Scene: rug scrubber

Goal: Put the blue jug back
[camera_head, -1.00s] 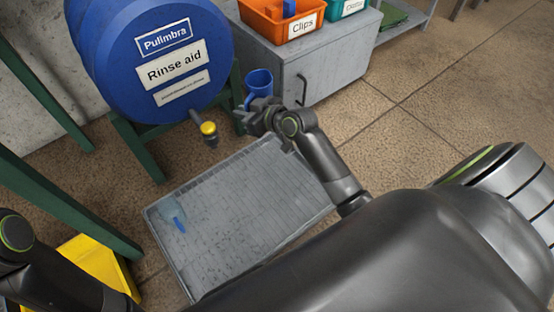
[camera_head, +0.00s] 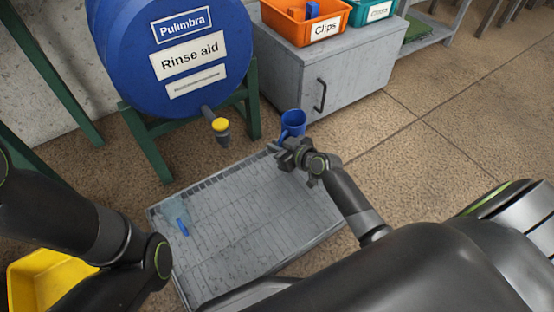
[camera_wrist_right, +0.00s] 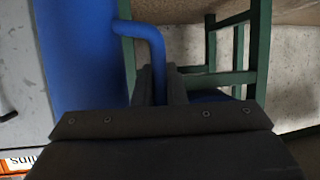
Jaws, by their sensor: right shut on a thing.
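The blue jug (camera_head: 293,122) is upright in the head view, just beyond the far right corner of the grey floor grate. My right gripper (camera_head: 287,150) is shut on the jug's handle. In the right wrist view the jug's blue body (camera_wrist_right: 80,55) fills the upper left, and its curved handle (camera_wrist_right: 152,38) runs down between the fingers (camera_wrist_right: 160,85). The jug's base is hidden behind the gripper in the head view. My left arm shows at the left, but its gripper is out of sight.
A blue Rinse aid barrel (camera_head: 190,65) with a yellow-topped tap (camera_head: 221,126) sits on a green stand (camera_head: 148,145). A grey cabinet (camera_head: 350,75) carries an orange Clips bin (camera_head: 307,22). A yellow container (camera_head: 40,280) is at lower left.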

